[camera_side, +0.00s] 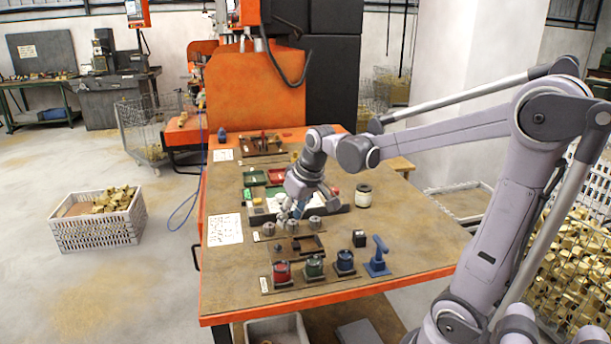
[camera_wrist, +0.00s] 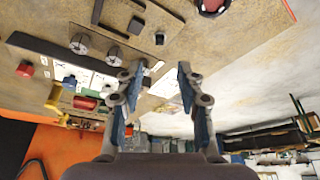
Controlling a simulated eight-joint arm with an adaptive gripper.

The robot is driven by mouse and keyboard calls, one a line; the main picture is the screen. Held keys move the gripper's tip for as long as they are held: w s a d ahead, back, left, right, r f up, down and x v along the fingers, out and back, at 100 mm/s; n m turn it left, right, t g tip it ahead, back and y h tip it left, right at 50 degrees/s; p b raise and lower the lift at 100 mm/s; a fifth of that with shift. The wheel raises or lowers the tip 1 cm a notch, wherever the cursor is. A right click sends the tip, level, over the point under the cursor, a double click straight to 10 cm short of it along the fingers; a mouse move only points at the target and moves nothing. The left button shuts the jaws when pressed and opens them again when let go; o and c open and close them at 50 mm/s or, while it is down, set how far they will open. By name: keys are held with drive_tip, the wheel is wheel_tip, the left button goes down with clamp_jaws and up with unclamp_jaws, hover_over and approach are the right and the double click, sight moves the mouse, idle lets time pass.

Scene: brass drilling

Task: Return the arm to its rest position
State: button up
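My gripper (camera_side: 290,208) is over the middle of the wooden workbench (camera_side: 420,245), low above or beside a row of grey round pieces (camera_side: 314,222). My arm reaches in from the right. In the wrist view my gripper (camera_wrist: 158,88) is open, with its two blue-padded fingers apart and no object visible between them. Grey round pieces (camera_wrist: 113,56) also show there, to the left of the fingers. The side view does not show clearly how far the fingertips are from the pieces.
An orange machine (camera_side: 255,90) stands behind. Bare bench lies at the right front.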

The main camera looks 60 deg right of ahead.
idle(0.3)
drive_tip(key=s+a+n+t+y, duration=0.1)
drive_tip(key=s+a+n+t, duration=0.1)
drive_tip(key=s+a, duration=0.7)
drive_tip(key=a+t, duration=0.1)
drive_tip(key=a, duration=0.3)
drive_tip(key=shift+s+f+n, duration=0.25)
drive_tip(key=shift+s+n, duration=0.1)
drive_tip(key=shift+n, duration=0.05)
drive_tip(key=shift+o, duration=0.3)
idle(0.5)
